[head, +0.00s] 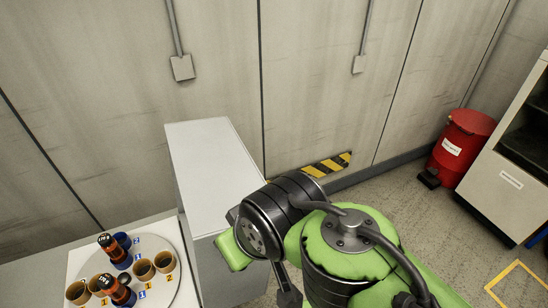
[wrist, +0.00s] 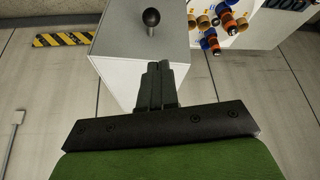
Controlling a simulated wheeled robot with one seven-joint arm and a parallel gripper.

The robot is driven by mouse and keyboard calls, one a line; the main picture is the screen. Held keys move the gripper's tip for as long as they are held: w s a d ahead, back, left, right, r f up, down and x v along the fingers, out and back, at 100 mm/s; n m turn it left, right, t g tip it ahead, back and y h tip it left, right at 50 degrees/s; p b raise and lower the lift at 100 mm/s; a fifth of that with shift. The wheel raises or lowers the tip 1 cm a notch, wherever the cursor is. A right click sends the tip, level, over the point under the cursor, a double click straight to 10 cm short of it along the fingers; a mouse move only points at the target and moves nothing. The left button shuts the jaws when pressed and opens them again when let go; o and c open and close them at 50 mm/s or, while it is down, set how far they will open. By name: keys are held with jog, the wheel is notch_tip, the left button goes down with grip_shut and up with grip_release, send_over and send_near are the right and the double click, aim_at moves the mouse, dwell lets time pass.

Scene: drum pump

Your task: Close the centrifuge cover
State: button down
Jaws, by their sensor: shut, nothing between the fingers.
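The centrifuge is a white unit (head: 82,262) at the lower left of the head view, with its round grey rotor plate (head: 160,290) exposed. A tall pale grey box-like panel stands beside it, seemingly the raised cover (head: 212,150); it also shows in the wrist view (wrist: 118,45). A black ball knob (wrist: 151,18) sits on its face in the wrist view. My gripper (wrist: 157,66) is shut and empty. Its fingertips appear in front of the panel, below the knob in the picture; contact cannot be told. In the head view my arm hides most of the gripper.
Tan cups (head: 145,269) and orange-black tubes (head: 112,247) sit on the rotor plate. A red bin (head: 462,146) and a pale cabinet (head: 507,185) stand at the right. Yellow-black hazard tape (head: 327,165) marks the wall's foot. Floor between the panel and the bin is clear.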

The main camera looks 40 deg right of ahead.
jog(key=w+d+g+y, duration=0.1)
jog(key=w+d, duration=0.3)
jog(key=w, duration=0.3)
jog(key=w+d+y, duration=0.1)
jog(key=w+d, duration=0.3)
jog(key=w, duration=0.2)
jog(key=s+d+f+m+t+y, duration=0.1)
jog(key=d+f+t+y, duration=0.2)
jog(key=d, duration=1.8)
jog(key=w+a+f+g+b, duration=0.1)
jog(key=w+a+f+b, duration=0.2)
jog(key=w+a+f, duration=0.2)
jog(key=shift+w+a+f, duration=0.35)
jog(key=shift+a+f, duration=1.05)
jog(key=shift+a, duration=0.3)
